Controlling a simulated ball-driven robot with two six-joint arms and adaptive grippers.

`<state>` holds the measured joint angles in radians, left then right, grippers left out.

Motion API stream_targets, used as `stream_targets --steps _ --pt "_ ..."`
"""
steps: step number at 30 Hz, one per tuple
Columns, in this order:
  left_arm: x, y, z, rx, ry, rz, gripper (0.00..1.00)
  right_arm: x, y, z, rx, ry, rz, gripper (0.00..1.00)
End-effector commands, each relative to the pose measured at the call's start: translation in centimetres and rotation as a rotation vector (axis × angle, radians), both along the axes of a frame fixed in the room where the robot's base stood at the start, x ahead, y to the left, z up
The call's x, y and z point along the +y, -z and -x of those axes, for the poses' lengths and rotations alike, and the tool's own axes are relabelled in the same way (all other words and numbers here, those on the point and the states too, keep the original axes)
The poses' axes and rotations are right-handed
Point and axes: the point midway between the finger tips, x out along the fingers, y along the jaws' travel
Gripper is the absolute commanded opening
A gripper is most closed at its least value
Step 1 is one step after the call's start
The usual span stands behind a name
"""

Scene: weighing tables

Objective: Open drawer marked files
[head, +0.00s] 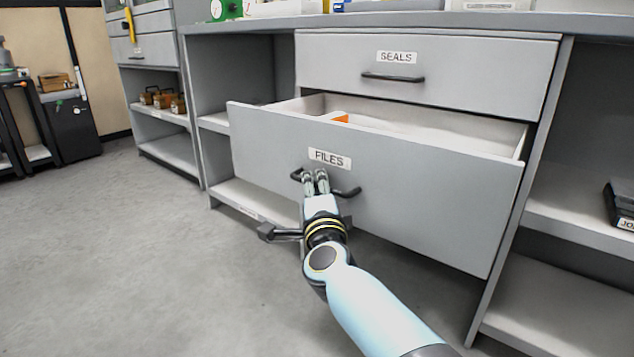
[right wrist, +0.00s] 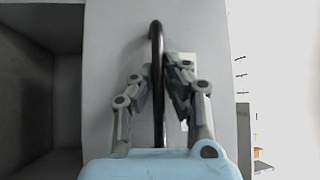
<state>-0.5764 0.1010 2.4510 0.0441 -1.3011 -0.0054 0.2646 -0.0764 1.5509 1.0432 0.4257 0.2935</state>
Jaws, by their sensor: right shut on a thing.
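The drawer marked FILES (head: 420,205) stands pulled well out of the grey cabinet, and its light inside shows with an orange and white item (head: 340,117) near the front. Its label (head: 329,158) sits above a dark bar handle (head: 346,192). My right gripper (head: 315,178) is shut on this handle near its middle. In the right wrist view the handle (right wrist: 157,60) runs upright between the two fingers of the gripper (right wrist: 163,85). My left gripper is not in view.
The drawer marked SEALS (head: 430,65) above is shut. Open shelves (head: 580,215) lie to the right, with a dark item (head: 620,205) on one. Another cabinet holds several brown items (head: 163,99) at the left. The floor (head: 130,260) at the left is clear.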

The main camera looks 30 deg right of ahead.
Motion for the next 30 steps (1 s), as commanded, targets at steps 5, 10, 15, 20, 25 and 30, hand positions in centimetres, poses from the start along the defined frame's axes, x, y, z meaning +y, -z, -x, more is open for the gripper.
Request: stream_targets --steps 5,10,15,20,25,30 --pt "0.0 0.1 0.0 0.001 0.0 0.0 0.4 0.0 0.8 0.2 0.016 0.0 0.0 0.0" --pt "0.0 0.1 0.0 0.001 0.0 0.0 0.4 0.0 0.7 0.2 0.013 -0.001 0.0 0.28" --pt "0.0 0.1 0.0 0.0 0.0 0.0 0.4 0.0 0.4 0.1 0.008 -0.001 0.0 0.34" --pt "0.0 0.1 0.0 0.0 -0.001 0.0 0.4 0.0 0.3 0.2 0.005 0.0 0.0 0.34" --pt "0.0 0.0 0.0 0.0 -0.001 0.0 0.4 0.8 0.7 2.1 0.007 0.0 -0.001 0.34" --pt "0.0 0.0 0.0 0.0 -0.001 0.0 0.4 1.9 1.2 5.0 0.009 0.001 -0.001 0.34"
